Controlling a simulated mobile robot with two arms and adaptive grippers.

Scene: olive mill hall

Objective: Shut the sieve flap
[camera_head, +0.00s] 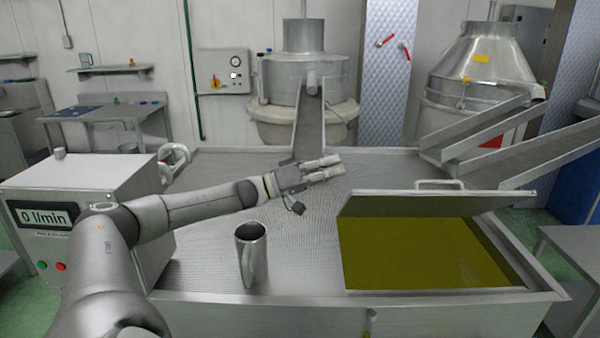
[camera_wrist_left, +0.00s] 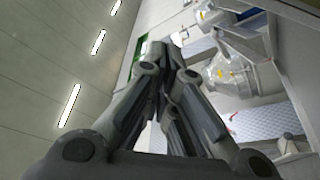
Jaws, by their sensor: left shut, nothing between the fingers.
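The sieve flap (camera_head: 415,205) is a grey metal panel with a bar handle (camera_head: 440,184) on its upper edge. It stands raised and tilted at the far side of a rectangular opening. The opening shows a yellow-green surface (camera_head: 420,260) below, so the flap is open. My left gripper (camera_head: 328,167) reaches in from the left over the perforated sieve top (camera_head: 310,225). It is shut and empty, to the left of the flap and apart from it. Its closed fingers (camera_wrist_left: 163,62) fill the middle of the left wrist view. My right gripper is not in view.
A metal jug (camera_head: 251,255) stands on the sieve top near the front edge. A control box reading 0 l/min (camera_head: 90,215) is at the left. A chute (camera_head: 309,125) comes down at the back, and sloping chutes (camera_head: 545,155) are at the right.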

